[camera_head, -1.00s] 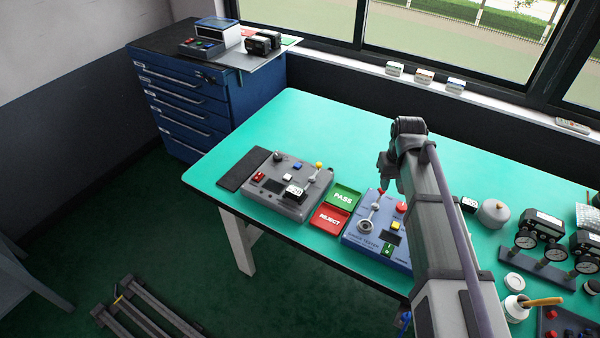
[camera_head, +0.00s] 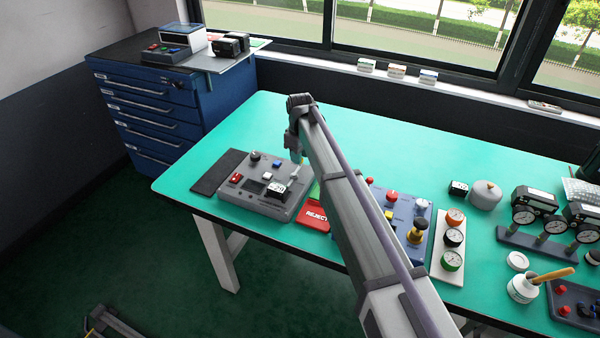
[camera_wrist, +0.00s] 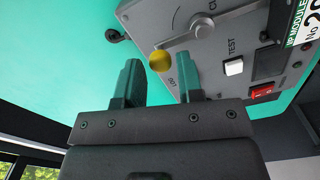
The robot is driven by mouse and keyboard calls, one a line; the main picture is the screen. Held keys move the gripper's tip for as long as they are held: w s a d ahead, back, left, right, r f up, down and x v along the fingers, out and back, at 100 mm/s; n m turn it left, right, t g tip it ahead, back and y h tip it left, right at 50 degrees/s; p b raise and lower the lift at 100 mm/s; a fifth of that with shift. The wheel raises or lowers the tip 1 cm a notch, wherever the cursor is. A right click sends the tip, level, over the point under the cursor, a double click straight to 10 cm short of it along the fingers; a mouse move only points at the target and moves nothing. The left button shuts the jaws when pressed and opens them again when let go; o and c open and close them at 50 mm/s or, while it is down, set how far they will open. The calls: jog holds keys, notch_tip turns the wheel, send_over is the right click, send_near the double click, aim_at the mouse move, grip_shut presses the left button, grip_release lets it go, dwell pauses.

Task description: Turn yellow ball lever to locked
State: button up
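The yellow ball (camera_wrist: 160,61) is at the end of a grey lever (camera_wrist: 185,42) on a grey control box, seen in the wrist view. The same grey box (camera_head: 233,196) stands on the green table in the head view, where my arm hides the ball. My gripper (camera_wrist: 160,75) is open in the wrist view, its two green fingers apart. The ball shows just beyond the fingertips, between them in the picture. I cannot tell whether either finger touches it. In the head view my gripper (camera_head: 298,158) hangs over the right side of the box.
On the box are a white TEST button (camera_wrist: 234,67) and a red switch (camera_wrist: 262,93). A red REJECT tray (camera_head: 313,215) and a blue tester (camera_head: 402,207) stand to the right, partly behind my arm. The table's back middle is clear.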

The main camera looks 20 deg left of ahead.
notch_tip(320, 180, down, 2)
jog(key=shift+f+b, duration=0.25)
jog(key=shift+b, duration=0.25)
jog(key=shift+r, duration=0.1)
jog(key=shift+r, duration=0.1)
jog(key=shift+c, duration=0.3)
grip_shut()
